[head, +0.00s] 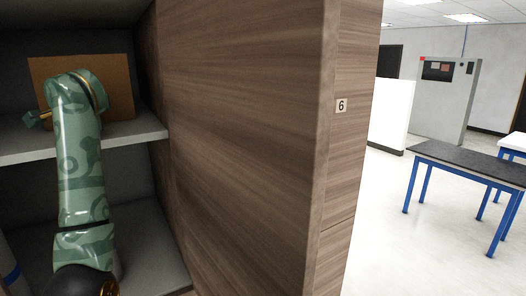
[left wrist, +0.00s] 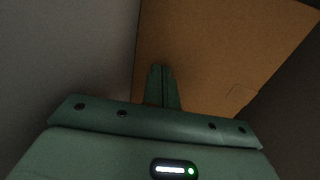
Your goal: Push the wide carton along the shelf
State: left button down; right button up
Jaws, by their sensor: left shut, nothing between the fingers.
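The wide carton (head: 120,78) is a brown box standing on the upper grey shelf board (head: 143,131), close to the cabinet's right side wall. My left arm reaches up in front of it and hides part of its face. In the left wrist view the carton (left wrist: 215,45) fills the upper middle and right. My left gripper (left wrist: 162,72) is shut and empty, its fingertips together in front of the carton's face near its left edge in that view. I cannot tell whether they touch it. My right gripper is in neither view.
The cabinet's wood-grain side panel (head: 240,120), with a number 6 label (head: 341,106), stands just right of my arm. A lower shelf (head: 150,235) lies below. Open floor (head: 395,240) and a dark-topped table (head: 465,160) are at the right.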

pick_arm(q)
jog(key=shift+w+a, duration=0.1)
dwell(0.5)
jog(key=shift+w+a, duration=0.7)
jog(key=shift+w, duration=0.35)
jog(key=shift+w+a, duration=0.5)
jog(key=shift+w, duration=0.3)
jog(key=shift+s+d, duration=0.1)
